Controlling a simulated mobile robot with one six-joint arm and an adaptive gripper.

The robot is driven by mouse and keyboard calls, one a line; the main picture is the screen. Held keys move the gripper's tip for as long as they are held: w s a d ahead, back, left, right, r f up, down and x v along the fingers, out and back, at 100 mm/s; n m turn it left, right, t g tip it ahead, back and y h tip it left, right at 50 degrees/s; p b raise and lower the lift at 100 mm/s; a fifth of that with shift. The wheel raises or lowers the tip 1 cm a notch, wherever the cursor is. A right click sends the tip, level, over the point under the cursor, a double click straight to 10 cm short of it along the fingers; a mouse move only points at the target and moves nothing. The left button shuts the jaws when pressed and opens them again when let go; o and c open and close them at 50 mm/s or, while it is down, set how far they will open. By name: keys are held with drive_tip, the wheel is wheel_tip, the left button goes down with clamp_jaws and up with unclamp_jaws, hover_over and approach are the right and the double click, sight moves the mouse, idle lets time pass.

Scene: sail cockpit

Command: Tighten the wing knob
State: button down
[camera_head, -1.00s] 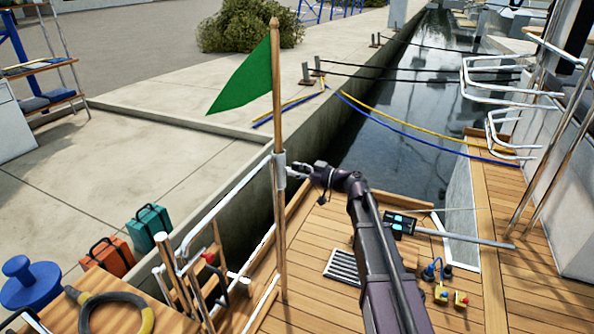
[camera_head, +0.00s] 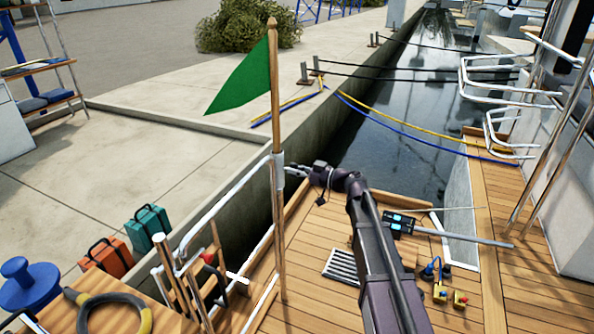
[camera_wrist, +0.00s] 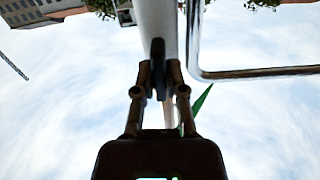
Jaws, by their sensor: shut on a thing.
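The wing knob (camera_wrist: 157,54) is a dark, narrow, upright piece in the wrist view, in front of a pale tube-shaped holder (camera_wrist: 156,18). My gripper (camera_wrist: 158,72) has a finger on each side of the knob and is shut on it. In the head view my gripper (camera_head: 292,171) reaches from the right to the pale holder (camera_head: 278,172) around the wooden flagpole (camera_head: 276,120). The pole stands nearly upright and carries a green flag (camera_head: 241,81). The knob is too small to make out in the head view.
White and metal rails (camera_head: 225,195) run beside the pole at left. A deck grate (camera_head: 342,266) and small yellow-and-blue parts (camera_head: 440,280) lie on the planks. Water lies beyond the deck edge.

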drive_tip(key=m, duration=0.4)
drive_tip(key=shift+a, duration=0.1)
drive_tip(key=m, duration=0.4)
drive_tip(key=shift+w+f+m, duration=0.1)
drive_tip(key=shift+m, duration=0.3)
drive_tip(key=m, duration=0.4)
drive_tip(key=shift+f+m, duration=0.15)
drive_tip(key=shift+m, duration=2.05)
drive_tip(key=c, duration=0.7)
unclamp_jaws()
drive_tip(key=shift+w, duration=0.1)
drive_tip(key=shift+d, duration=0.2)
